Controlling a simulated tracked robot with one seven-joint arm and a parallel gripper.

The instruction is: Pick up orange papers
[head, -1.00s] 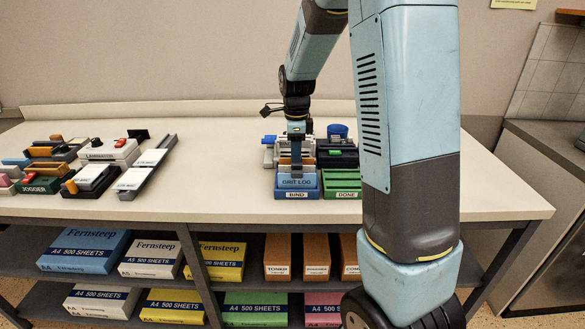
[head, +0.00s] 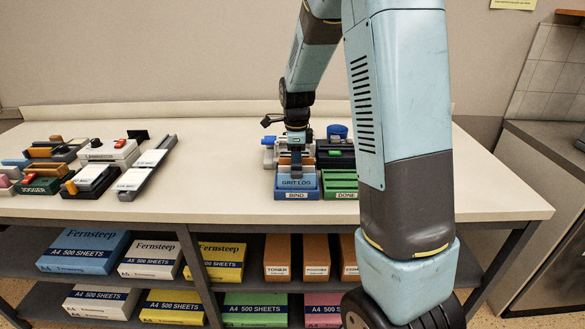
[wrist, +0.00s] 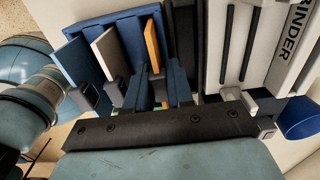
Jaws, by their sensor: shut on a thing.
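The orange papers (wrist: 152,42) stand on edge as a thin stack in a blue tray (wrist: 126,28) in the wrist view. A beige stack (wrist: 106,48) and a blue stack (wrist: 74,58) stand beside them in the same tray. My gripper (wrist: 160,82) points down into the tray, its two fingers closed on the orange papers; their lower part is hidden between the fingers. In the head view my gripper (head: 297,160) is over the blue tray labelled BIND (head: 297,195), behind the blue stack marked GRIT LOG (head: 296,183).
A green tray labelled DONE (head: 345,193) stands right of the blue tray, partly behind my arm. A light binder machine (wrist: 285,45) is close to my gripper. The middle of the table is clear.

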